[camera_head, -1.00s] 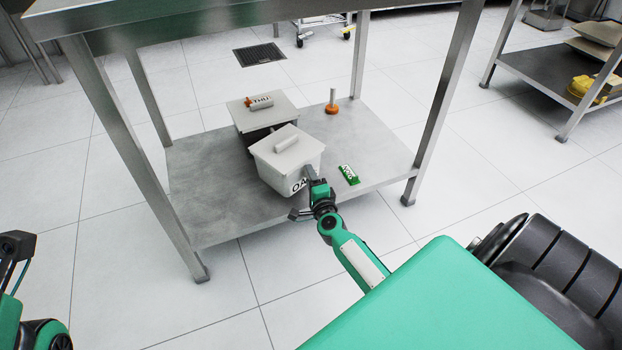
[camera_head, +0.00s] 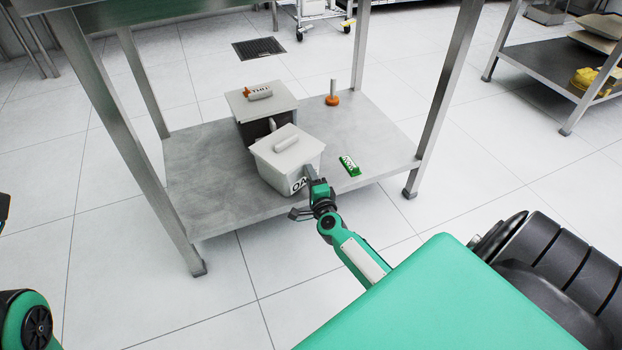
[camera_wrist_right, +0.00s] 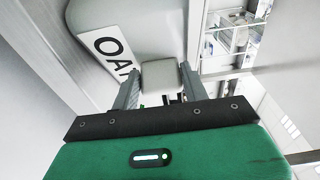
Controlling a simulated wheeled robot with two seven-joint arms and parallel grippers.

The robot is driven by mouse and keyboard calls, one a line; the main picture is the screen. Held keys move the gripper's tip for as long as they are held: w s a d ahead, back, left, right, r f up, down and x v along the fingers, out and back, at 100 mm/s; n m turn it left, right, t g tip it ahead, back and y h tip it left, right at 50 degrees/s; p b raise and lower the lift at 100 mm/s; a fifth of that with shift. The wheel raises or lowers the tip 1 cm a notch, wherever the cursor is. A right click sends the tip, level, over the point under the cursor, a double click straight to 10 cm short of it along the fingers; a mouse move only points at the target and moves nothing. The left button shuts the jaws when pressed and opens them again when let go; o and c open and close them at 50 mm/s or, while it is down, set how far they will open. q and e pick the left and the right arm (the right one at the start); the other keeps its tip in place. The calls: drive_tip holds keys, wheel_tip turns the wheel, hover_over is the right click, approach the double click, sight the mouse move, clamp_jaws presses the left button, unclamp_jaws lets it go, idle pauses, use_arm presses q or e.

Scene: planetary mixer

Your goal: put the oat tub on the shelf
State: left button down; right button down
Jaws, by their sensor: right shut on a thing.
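The oat tub (camera_head: 277,172) is a pale lidded box with a block handle on its lid and a black-on-white label reading "OA". It is over the front of the table's lower shelf (camera_head: 215,208), in front of another tub. I cannot tell whether its base touches the shelf. My right gripper (camera_head: 312,180) is shut on a pale block on the tub's labelled side. In the right wrist view, the oat tub (camera_wrist_right: 150,30) shows its label beside my right gripper (camera_wrist_right: 160,82), with the block between the fingers. Only part of my left arm shows, at lower left.
The other tub (camera_head: 257,98), with an orange item on its lid, stands behind. An orange-based peg (camera_head: 332,95) and a green labelled block (camera_head: 349,166) are on the shelf's right. Table legs (camera_head: 440,95) frame the shelf. Its left part is bare.

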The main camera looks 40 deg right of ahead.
drive_tip(key=c, duration=0.7)
unclamp_jaws()
